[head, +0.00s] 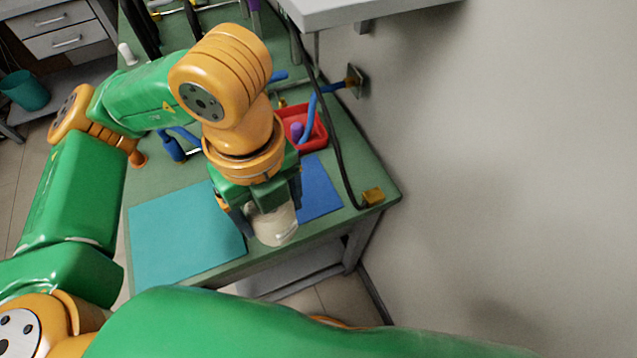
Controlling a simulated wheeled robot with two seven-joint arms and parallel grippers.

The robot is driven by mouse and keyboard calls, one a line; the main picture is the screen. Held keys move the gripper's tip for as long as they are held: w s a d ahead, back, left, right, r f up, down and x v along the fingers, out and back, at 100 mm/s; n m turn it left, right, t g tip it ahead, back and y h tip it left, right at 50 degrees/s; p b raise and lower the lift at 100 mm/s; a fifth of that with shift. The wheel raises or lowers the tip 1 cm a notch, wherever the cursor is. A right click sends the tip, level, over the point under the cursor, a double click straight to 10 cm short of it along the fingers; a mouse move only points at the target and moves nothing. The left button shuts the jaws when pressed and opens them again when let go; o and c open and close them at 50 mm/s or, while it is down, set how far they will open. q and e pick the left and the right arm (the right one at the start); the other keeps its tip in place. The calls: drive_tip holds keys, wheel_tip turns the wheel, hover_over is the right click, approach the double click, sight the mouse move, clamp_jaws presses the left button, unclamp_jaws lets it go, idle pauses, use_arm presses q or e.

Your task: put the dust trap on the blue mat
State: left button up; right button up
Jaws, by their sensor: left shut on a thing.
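My left gripper (262,211) points down near the front edge of the green table. It is shut on a pale, clear jar-like thing, which I take to be the dust trap (275,226). The dust trap looks upright, and its upper part is hidden between the fingers. The blue mat (320,188) lies on the table just right of and behind the dust trap, partly covered by my gripper. I cannot tell how high the dust trap is above the table. My right gripper is not in view.
A teal mat (180,237) lies left of my gripper. A red tray (317,138) with a blue tube and a purple thing stands behind the blue mat. A wall closes the right.

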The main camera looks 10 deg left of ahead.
use_arm(q)
drive_tip(key=w+f+p, duration=0.1)
drive_tip(key=w+f, duration=0.2)
drive_tip(key=w, duration=0.1)
drive_tip(key=w+f, duration=0.3)
drive_tip(key=w, duration=0.2)
drive_tip(key=w+f+p, duration=0.1)
drive_tip(key=w+f, duration=0.2)
drive_tip(key=w, duration=0.1)
drive_tip(key=shift+w+a+f+p, duration=0.25)
drive_tip(key=shift+p, duration=0.05)
wheel_tip(320, 180, down, 3)
drive_tip(key=shift+w+r+p, duration=0.1)
drive_tip(key=shift+w+p, duration=0.05)
drive_tip(key=shift+p, duration=0.55)
drive_tip(key=shift+f, duration=0.35)
drive_tip(key=shift+f, duration=0.15)
drive_tip(key=o, duration=1.5)
